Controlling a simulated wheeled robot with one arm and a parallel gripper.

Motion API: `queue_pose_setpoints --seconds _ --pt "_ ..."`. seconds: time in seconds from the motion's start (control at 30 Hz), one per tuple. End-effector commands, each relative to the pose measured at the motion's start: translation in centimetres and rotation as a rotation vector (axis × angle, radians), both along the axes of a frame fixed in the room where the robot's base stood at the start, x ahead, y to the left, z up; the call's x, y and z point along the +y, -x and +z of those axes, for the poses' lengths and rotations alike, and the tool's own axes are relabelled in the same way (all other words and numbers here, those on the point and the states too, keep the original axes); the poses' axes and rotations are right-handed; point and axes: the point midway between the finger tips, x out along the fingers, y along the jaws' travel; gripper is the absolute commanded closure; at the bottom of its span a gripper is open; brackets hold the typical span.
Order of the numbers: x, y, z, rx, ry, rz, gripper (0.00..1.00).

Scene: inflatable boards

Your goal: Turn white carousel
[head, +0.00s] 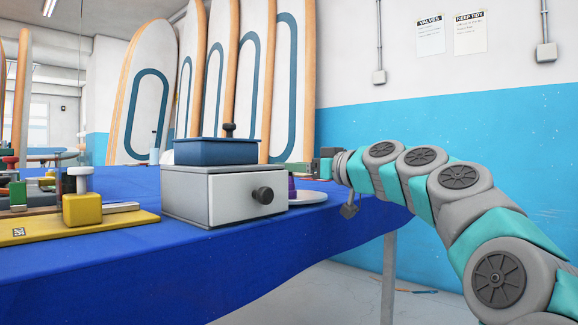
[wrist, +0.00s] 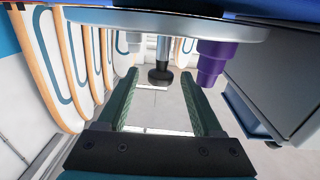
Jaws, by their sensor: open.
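The white carousel (head: 309,198) is a flat round disc on the blue table, behind the grey drawer box. In the wrist view, which looks upside down, its pale disc (wrist: 165,24) spans the top. A grey post with a black knob (wrist: 160,76) stands out from the disc, and a stepped purple piece (wrist: 211,62) sits beside it. My gripper (head: 324,167) is above the disc, with its green fingers apart. In the wrist view the knob appears between the fingertips of my gripper (wrist: 157,86); I cannot tell whether they touch it. In the head view the knob is hidden.
A grey drawer box (head: 185,195) with a black knob carries a blue lidded box (head: 202,153), close to the carousel. A yellow base with a block (head: 83,209) lies at left. Boards (head: 150,75) lean behind the table. The floor at right is mostly clear.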

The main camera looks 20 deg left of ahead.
Motion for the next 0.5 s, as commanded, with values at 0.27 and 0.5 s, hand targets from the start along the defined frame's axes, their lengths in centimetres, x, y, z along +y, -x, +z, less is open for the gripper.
queue_pose_setpoints --seconds 0.27,0.5 --pt "1.7 -0.7 0.0 0.000 -0.001 0.001 0.33" --pt "1.7 -0.7 0.0 0.000 -0.001 0.001 0.36"
